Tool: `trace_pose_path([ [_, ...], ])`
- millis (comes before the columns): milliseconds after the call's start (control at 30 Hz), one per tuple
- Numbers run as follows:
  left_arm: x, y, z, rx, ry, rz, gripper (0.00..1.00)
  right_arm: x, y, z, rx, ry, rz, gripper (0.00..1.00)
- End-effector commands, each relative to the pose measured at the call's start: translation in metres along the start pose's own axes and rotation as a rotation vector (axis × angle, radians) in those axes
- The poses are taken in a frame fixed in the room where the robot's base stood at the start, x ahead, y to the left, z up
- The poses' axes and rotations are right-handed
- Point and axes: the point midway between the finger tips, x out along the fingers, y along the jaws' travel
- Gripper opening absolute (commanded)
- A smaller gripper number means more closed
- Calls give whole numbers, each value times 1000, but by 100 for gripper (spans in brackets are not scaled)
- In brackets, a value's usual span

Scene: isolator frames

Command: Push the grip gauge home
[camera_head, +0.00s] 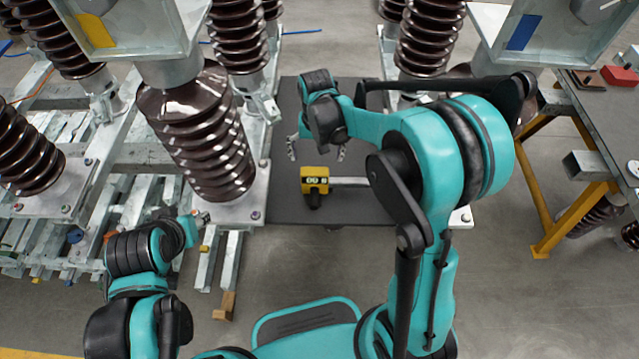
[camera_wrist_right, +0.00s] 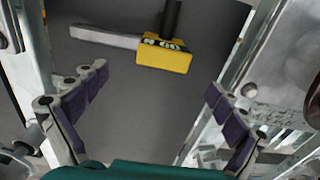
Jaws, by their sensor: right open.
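The grip gauge is probably the yellow block (camera_head: 315,178) with a black round handle and a flat grey metal bar; it lies on the dark mat (camera_head: 290,207). In the right wrist view the yellow block (camera_wrist_right: 163,56) shows near the top, its bar pointing left and its handle pointing up. My right gripper (camera_head: 318,151) is open and empty, above and beyond the block in the head view. Its spread purple-padded fingers (camera_wrist_right: 157,82) do not touch the block. My left gripper (camera_head: 201,219) is at lower left, mostly hidden by its own wrist, beside an insulator's base plate.
Brown ribbed insulators stand around the mat, the nearest (camera_head: 205,140) at its left. Metal housings with a yellow patch (camera_head: 97,30) and a blue patch (camera_head: 524,32) hang overhead. A bench with yellow legs (camera_head: 575,215) stands at right.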

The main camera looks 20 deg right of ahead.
Motion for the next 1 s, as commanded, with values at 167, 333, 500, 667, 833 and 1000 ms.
trace_pose_path([
  [167, 4, 0, 3, 0, 0, 0, 40, 20, -3, -3, 8, -18, 7, 97],
  [333, 10, 0, 7, 0, 0, 0, 40, 38, -3, -2, 8, -17, 6, 97],
  [500, 19, 0, 14, 0, 0, 0, 40, 57, -4, 1, 7, -17, 6, 97],
  [667, 28, 0, 21, 0, 0, 0, 40, 82, -5, 2, 8, -16, 6, 97],
  [833, 29, 0, 21, 0, 0, 0, 40, 87, -4, 2, 8, -16, 6, 97],
  [1000, 28, 0, 20, 0, 0, 0, 40, 86, -4, 2, 8, -16, 6, 82],
])
